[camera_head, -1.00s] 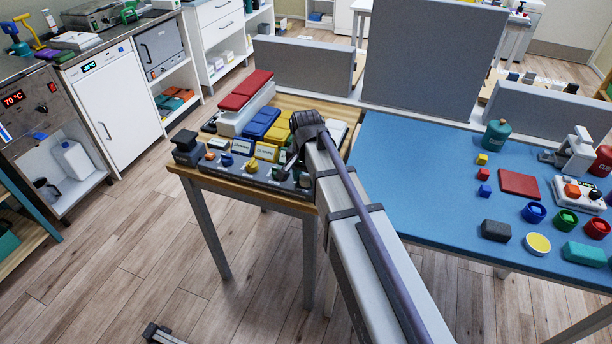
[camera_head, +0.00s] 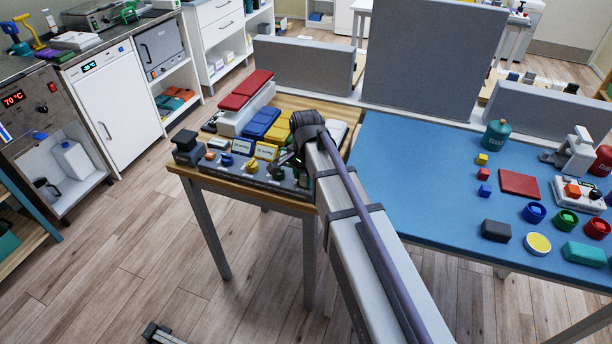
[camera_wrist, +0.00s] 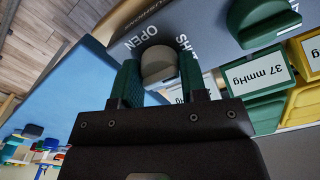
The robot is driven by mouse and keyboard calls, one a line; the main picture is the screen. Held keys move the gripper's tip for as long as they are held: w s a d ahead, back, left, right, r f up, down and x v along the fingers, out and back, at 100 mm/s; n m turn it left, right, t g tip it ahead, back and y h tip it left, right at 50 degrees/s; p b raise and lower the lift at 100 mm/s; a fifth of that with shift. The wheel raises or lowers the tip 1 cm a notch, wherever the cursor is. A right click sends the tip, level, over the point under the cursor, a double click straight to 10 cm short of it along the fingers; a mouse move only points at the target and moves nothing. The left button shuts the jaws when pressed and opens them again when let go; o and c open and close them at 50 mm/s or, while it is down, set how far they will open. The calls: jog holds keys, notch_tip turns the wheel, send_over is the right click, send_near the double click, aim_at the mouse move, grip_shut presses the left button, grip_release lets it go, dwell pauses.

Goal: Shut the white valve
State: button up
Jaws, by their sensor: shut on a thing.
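The white valve (camera_wrist: 158,64) is a pale rounded knob on a dark panel (camera_wrist: 125,18), in the upper middle of the wrist view. The words OPEN and SHUT are printed on either side of it. The two green-lined fingers of my gripper (camera_wrist: 160,78) stand one on each side of the knob, shut on it. No pointer mark on the knob can be made out. In the head view my arm hides the white valve and most of my gripper, at the right end of the valve panel (camera_head: 235,172).
Left of my arm the panel carries a blue valve (camera_head: 227,161), a yellow valve (camera_head: 252,166) and a green valve (camera_head: 277,172). A gauge reading 37 mmHg (camera_wrist: 257,83) is close beside my fingers. Colored blocks (camera_head: 260,122) lie behind. A blue mat table (camera_head: 420,170) stands right.

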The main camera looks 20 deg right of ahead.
jog(key=o, duration=0.9)
notch_tip(320, 180, up, 11)
jog(key=p, duration=1)
jog(key=shift+f+p, duration=0.1)
jog(key=shift+p, duration=0.3)
jog(key=s+n, duration=0.4)
jog(key=s, duration=0.1)
jog(key=s+n, duration=0.3)
jog(key=s, duration=0.2)
jog(key=s+n, duration=0.4)
jog(key=s, duration=0.1)
jog(key=shift+s+n, duration=0.25)
jog(key=shift+n, duration=0.05)
